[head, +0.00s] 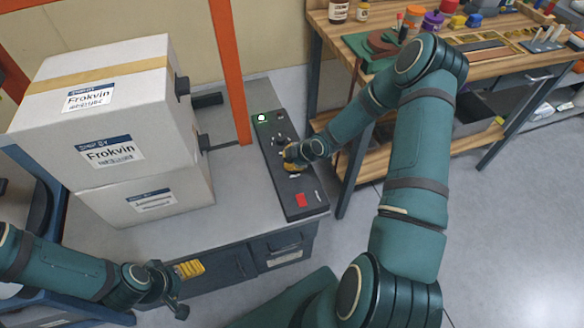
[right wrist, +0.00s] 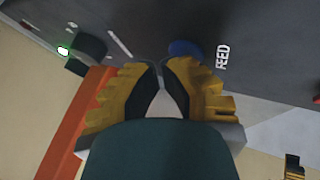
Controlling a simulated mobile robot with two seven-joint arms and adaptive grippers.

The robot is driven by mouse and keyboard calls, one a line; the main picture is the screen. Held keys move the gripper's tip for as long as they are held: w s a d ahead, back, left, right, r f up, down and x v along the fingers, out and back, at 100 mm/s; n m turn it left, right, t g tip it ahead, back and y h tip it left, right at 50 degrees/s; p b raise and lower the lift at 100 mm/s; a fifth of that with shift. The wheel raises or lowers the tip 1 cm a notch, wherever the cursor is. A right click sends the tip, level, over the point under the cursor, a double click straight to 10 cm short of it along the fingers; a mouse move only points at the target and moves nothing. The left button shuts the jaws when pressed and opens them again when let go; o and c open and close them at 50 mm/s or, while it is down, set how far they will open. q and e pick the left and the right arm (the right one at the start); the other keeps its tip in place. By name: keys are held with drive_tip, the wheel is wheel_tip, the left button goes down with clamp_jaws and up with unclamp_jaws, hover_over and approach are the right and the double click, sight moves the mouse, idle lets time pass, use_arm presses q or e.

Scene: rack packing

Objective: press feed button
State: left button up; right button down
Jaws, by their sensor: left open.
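The dark control panel (head: 305,185) lies along the right side of the grey bench in the head view. In the right wrist view, a round blue button (right wrist: 186,48) sits on the panel beside the white word FEED (right wrist: 222,57). My right gripper (head: 288,157) is over the middle of the panel and hides the blue button in the head view. Its yellow fingers (right wrist: 159,66) are shut with tips together, close beside the button. I cannot tell whether they touch it. My left gripper (head: 174,297) is open and empty, low at the front of the bench.
An orange post (head: 229,70) rises behind. A wooden workbench (head: 475,60) with several items stands at right.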

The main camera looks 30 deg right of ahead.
drive_tip(key=shift+r, duration=0.1)
drive_tip(key=shift+r+p, duration=0.5)
drive_tip(key=shift+r, duration=0.25)
drive_tip(key=shift+r+p, duration=1.8)
drive_tip(key=shift+r, duration=0.75)
drive_tip(key=shift+f, duration=0.1)
